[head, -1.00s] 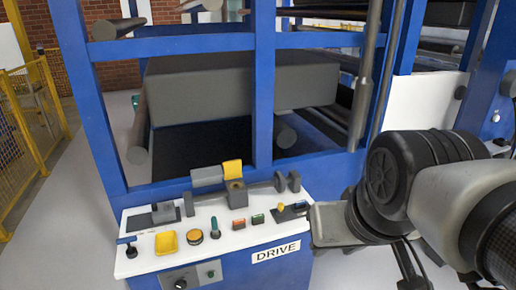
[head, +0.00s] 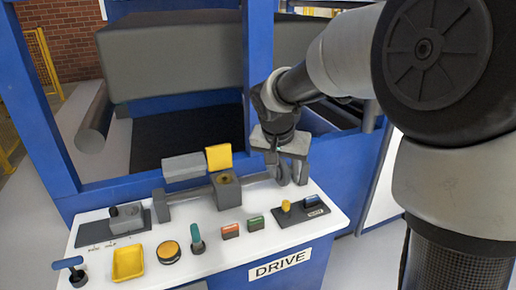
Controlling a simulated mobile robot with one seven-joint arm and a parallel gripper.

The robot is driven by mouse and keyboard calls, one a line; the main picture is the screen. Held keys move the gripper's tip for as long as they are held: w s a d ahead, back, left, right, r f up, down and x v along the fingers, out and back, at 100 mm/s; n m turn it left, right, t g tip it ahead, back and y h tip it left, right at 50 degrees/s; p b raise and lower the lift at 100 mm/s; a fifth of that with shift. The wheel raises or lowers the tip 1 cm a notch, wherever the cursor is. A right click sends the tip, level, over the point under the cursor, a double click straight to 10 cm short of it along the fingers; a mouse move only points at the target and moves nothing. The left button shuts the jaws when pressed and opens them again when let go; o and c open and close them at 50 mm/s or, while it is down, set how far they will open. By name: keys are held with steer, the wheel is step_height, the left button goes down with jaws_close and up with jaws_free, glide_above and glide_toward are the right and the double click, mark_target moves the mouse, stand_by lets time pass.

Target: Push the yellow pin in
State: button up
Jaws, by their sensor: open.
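A small yellow pin-like knob (head: 286,206) stands upright on a dark plate (head: 300,213) at the right of the white control panel. A yellow block (head: 219,158) sits at the top of a grey housing (head: 227,190) further left; I cannot tell for certain which yellow part is the pin. My gripper (head: 287,174) points down at the back right of the panel, behind the yellow knob and right of the grey housing. It is open and appears empty. It covers the right end of the grey bar.
The white panel (head: 215,262) also bears a yellow tray (head: 128,263), a round yellow button (head: 168,252), a green-topped lever (head: 197,238), a red switch (head: 230,231), a green switch (head: 256,223) and a blue-handled lever (head: 70,265). Blue frame posts (head: 257,80) stand close behind.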

mark_target(286, 203)
steer(key=b+x, duration=0.1)
steer(key=x, duration=0.5)
steer(key=b+x, duration=0.1)
steer(key=x, duration=0.6)
steer(key=w+a+b+x, duration=0.1)
steer(key=x, duration=0.5)
steer(key=shift+w, duration=0.1)
steer(key=shift+c, duration=0.5)
steer(key=shift+f, duration=0.1)
jaws_close()
